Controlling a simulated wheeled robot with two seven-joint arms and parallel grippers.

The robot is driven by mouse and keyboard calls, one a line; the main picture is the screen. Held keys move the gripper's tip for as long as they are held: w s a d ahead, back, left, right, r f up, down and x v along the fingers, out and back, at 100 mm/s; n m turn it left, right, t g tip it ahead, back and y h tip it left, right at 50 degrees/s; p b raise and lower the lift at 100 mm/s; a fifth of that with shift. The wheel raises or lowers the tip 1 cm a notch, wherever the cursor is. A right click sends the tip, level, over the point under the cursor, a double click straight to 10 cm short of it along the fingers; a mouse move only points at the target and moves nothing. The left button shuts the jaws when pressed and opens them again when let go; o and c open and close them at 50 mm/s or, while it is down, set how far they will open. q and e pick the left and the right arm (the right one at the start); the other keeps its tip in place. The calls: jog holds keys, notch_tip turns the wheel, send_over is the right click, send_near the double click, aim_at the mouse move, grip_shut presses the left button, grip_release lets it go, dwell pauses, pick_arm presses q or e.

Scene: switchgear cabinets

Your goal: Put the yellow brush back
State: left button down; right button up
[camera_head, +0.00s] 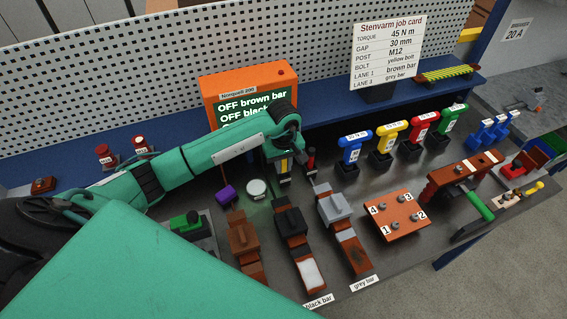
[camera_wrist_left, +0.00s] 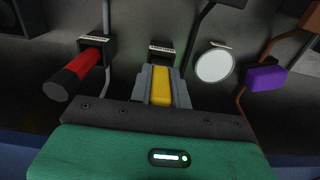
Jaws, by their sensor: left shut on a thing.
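The yellow brush shows as a yellow handle (camera_wrist_left: 160,92) between the two grey fingers of my left gripper (camera_wrist_left: 162,88) in the wrist view. My left gripper (camera_head: 282,164) is shut on it, upright over the workbench, and only a little yellow shows there in the head view. A black labelled holder (camera_wrist_left: 165,54) lies right beyond the fingertips in the wrist view. The brush's lower end is hidden, so I cannot tell whether it is inside the holder. My right gripper is not in view.
A red-and-black handled tool (camera_wrist_left: 80,70) stands in a similar holder beside the gripper. A white round disc (camera_head: 257,189) and a purple block (camera_head: 225,194) are close on the other side. The orange display box (camera_head: 246,82) is behind. Several bars lie in front.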

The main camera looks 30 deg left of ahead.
pick_arm(q)
jog(key=shift+f, duration=0.2)
jog(key=c, duration=1.3)
grip_release()
jog(key=shift+r, duration=0.15)
notch_tip(320, 180, up, 10)
jog(key=b, duration=0.5)
jog(key=shift+r, duration=1.05)
